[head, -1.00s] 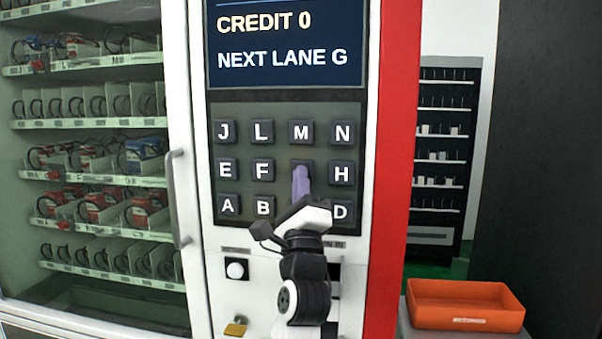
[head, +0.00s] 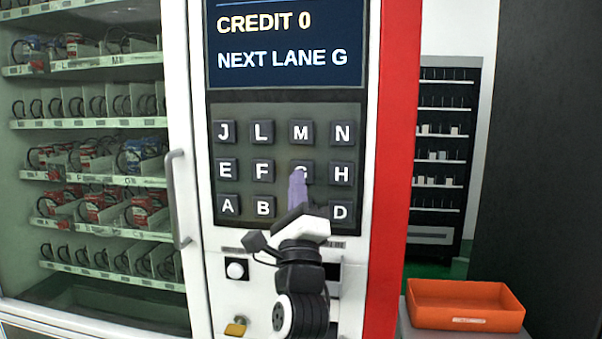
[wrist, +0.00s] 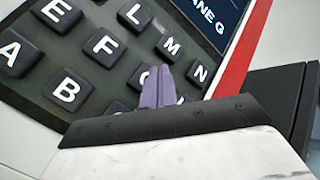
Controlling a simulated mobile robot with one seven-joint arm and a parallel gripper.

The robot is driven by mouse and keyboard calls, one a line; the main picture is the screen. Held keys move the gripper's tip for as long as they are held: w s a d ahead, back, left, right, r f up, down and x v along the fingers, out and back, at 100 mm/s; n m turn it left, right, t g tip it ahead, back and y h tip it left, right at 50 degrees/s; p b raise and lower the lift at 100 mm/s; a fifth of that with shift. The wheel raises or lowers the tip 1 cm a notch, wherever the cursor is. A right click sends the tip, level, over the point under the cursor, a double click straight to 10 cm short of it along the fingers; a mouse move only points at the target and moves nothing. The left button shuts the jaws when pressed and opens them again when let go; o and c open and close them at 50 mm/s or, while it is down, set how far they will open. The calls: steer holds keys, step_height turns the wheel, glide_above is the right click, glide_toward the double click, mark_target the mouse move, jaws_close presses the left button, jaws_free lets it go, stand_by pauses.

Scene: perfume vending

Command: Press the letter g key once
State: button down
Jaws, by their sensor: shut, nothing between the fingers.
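The letter G key (head: 301,170) is in the middle row of the keypad (head: 283,152), between F and H, below M. The top of its letter shows in the head view; the rest is hidden behind my gripper. My gripper (head: 297,174) is shut and empty, its purple fingertips in front of the lower part of the G key. I cannot tell whether they touch it. In the wrist view, the closed fingertips (wrist: 158,75) lie over the keypad and hide most of the G key. The screen (head: 285,42) reads CREDIT 0 and NEXT LANE G.
The F key (head: 263,171), H key (head: 341,173) and M key (head: 301,132) stand close around G. A door handle (head: 178,198) juts out left of the keypad. An orange tray (head: 465,305) sits at the lower right.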

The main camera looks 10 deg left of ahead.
steer(key=shift+s, duration=1.7)
stand_by(1.8)
